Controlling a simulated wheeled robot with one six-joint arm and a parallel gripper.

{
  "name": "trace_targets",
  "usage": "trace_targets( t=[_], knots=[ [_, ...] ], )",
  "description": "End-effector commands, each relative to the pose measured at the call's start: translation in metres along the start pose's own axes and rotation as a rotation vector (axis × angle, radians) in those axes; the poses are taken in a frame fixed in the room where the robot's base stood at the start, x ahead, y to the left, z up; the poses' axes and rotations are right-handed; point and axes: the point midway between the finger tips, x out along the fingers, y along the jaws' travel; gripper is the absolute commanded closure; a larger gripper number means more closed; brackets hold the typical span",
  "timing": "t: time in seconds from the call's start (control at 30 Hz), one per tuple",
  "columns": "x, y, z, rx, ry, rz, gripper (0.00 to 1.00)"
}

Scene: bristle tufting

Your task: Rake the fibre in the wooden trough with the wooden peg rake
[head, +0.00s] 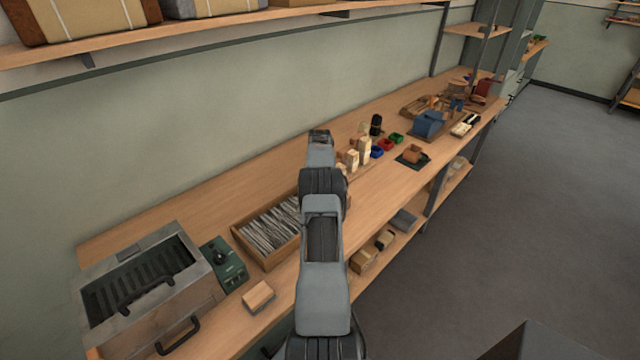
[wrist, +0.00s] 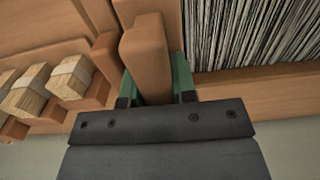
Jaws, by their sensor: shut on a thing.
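The wooden trough (head: 248,252) stands on the bench, left of my arm in the head view, filled with pale grey fibre (head: 272,226). In the wrist view the trough's wall (wrist: 262,80) and the dark and light fibre strands (wrist: 250,32) are at upper right. My gripper (wrist: 154,88) has its green-lined fingers shut on a smooth brown wooden piece, which appears to be the wooden peg rake (wrist: 146,50). It is beside the trough, not over the fibre. No pegs show. My arm hides gripper and rake in the head view.
A metal box with a grooved top (head: 140,280) and a green control box (head: 222,262) stand left of the trough. A small block (head: 258,296) lies in front.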

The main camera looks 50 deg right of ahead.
Motion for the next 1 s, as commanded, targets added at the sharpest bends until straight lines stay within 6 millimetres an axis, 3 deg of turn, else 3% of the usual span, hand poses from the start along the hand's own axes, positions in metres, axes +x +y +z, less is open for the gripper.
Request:
trace_targets(
  t=[0.6, 1.0],
  knots=[
    [-0.069, 0.000, 0.000, 0.000, 0.001, 0.001, 1.00],
    [-0.073, 0.000, 0.000, 0.000, 0.001, 0.001, 1.00]
  ],
)
